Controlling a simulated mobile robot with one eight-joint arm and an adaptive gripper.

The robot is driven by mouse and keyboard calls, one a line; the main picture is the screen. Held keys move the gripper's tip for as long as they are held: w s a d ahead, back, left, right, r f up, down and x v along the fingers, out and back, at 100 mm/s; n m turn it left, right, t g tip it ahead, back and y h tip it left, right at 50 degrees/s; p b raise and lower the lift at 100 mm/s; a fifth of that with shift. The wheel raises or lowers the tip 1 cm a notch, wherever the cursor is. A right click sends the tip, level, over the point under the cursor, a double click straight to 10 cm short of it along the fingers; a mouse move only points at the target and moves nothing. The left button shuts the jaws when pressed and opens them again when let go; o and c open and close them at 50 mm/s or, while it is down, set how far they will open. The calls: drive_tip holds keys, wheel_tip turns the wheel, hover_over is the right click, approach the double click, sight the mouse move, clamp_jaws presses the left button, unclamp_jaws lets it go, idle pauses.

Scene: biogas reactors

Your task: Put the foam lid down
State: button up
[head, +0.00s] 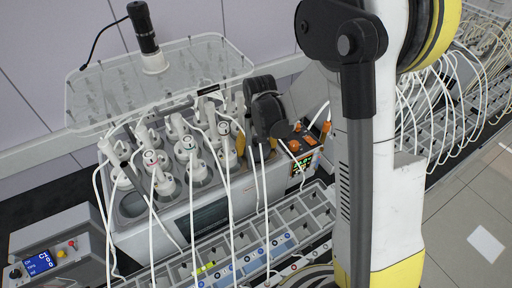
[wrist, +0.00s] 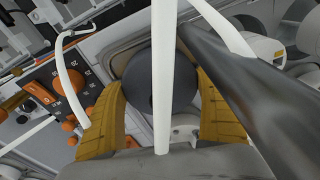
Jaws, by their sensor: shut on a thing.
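My gripper (wrist: 160,105) is shut on a dark grey round piece (wrist: 150,80), which I take to be the foam lid, with a yellow finger on either side. A white tube crosses in front of it in the wrist view. In the head view my gripper (head: 257,145) is over the right end of the reactor bath (head: 180,222), beside the orange-knobbed panel (head: 298,140). The lid is mostly hidden there, and I cannot tell whether it touches the bath top.
Several white-capped reactors (head: 186,148) with tubes stand left of my gripper. White hoses hang across the front. A clear pegged plate (head: 100,100) is behind, a control box (head: 50,245) at left, and a grey compartment rack (head: 300,215) in front.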

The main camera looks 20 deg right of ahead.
drive_tip(key=o, duration=1.1)
drive_tip(key=shift+c, duration=0.2)
drive_tip(key=shift+r, duration=0.1)
drive_tip(key=r, duration=0.3)
drive_tip(key=r+p, duration=0.1)
drive_tip(key=r, duration=0.1)
drive_tip(key=s+r, duration=0.1)
drive_tip(key=r, duration=0.2)
drive_tip(key=shift+r+p, duration=0.3)
drive_tip(key=shift+p, duration=0.05)
